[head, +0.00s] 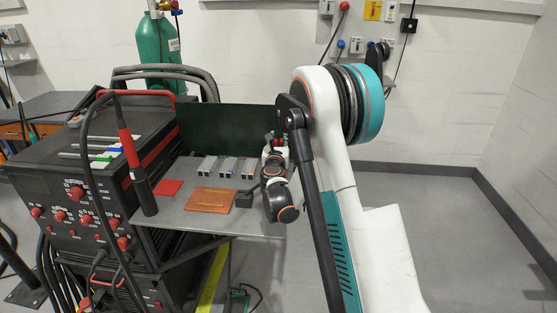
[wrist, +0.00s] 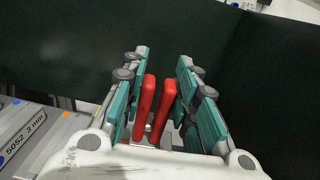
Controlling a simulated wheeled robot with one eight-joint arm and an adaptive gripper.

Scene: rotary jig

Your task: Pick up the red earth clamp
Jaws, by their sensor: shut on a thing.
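The red earth clamp shows in the wrist view as two upright red handles (wrist: 144,106) side by side, with a grey metal part below them. My gripper (wrist: 163,64) has its teal fingers on both sides of the handles and is shut on them. In the head view, only small red bits of the clamp (head: 281,141) show beside my gripper (head: 274,147) at the right end of the grey shelf (head: 180,217). My arm hides much of this spot. I cannot tell whether the clamp touches the shelf.
A dark green screen (head: 225,130) stands behind the shelf. Several metal bars (head: 228,166), a brown board (head: 211,200), a red square (head: 169,187) and a black block (head: 244,199) lie on it. A welding machine (head: 75,190) stands left. Floor at right is clear.

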